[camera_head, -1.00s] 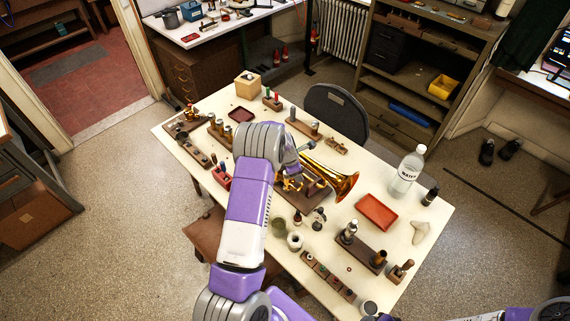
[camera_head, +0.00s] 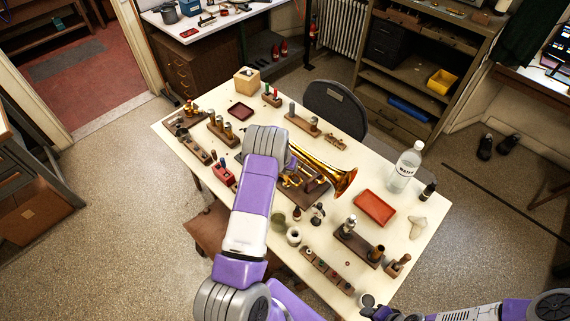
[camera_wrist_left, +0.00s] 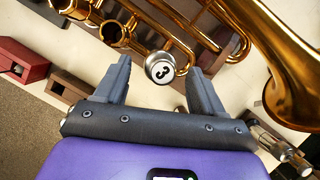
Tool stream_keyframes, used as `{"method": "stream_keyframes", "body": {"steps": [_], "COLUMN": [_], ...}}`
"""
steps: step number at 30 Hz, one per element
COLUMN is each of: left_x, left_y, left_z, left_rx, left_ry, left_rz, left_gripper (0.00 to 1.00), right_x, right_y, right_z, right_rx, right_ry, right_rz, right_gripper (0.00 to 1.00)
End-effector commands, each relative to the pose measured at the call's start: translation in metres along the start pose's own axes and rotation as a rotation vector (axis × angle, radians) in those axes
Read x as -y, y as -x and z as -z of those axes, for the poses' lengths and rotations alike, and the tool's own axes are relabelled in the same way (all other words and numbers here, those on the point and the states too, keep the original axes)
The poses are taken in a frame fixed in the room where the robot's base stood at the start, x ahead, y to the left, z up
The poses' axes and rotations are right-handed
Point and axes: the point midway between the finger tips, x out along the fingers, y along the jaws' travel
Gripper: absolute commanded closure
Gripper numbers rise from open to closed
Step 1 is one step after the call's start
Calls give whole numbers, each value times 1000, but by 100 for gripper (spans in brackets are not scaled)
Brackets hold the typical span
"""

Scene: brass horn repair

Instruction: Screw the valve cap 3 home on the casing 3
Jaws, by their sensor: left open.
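The silver valve cap 3 (camera_wrist_left: 160,67), marked "3", shows in the left wrist view in line with the horn's brass valve casings (camera_wrist_left: 113,34). It seems to sit on top of casing 3, whose body is mostly hidden beneath it; I cannot tell how far it is screwed down. My left gripper (camera_wrist_left: 157,78) is open, its fingers on either side of the cap in the picture, with visible gaps. In the head view my left arm hides this gripper and part of the brass horn (camera_head: 325,172). My right arm enters at lower right; its gripper is not clearly visible.
The cream table holds a red tray (camera_head: 375,208), a water bottle (camera_head: 407,168), wooden tool blocks (camera_head: 358,243) and small jars (camera_head: 293,237) around the horn. The horn's bell (camera_wrist_left: 290,70) rises close to the gripper's right side in the wrist view.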

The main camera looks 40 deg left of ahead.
Motion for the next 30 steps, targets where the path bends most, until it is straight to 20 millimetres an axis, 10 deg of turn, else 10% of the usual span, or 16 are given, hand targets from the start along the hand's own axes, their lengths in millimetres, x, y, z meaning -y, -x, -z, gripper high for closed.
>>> {"method": "stream_keyframes", "body": {"steps": [14,26,27,30], "left_x": [0,0,0,0], "left_y": [-18,-18,-18,-18], "left_z": [0,0,0,0], "left_rx": [0,0,0,0], "left_ry": [-1,-2,-2,-2], "left_rz": [1,1,1,1], "left_gripper": [31,89,66,81], "right_x": [0,0,0,0], "right_y": [1,1,1,1], "right_z": [0,0,0,0], "right_rx": [0,0,0,0], "right_ry": [0,0,0,0], "right_rz": [0,0,0,0], "right_gripper": [51,51,51,51]}}
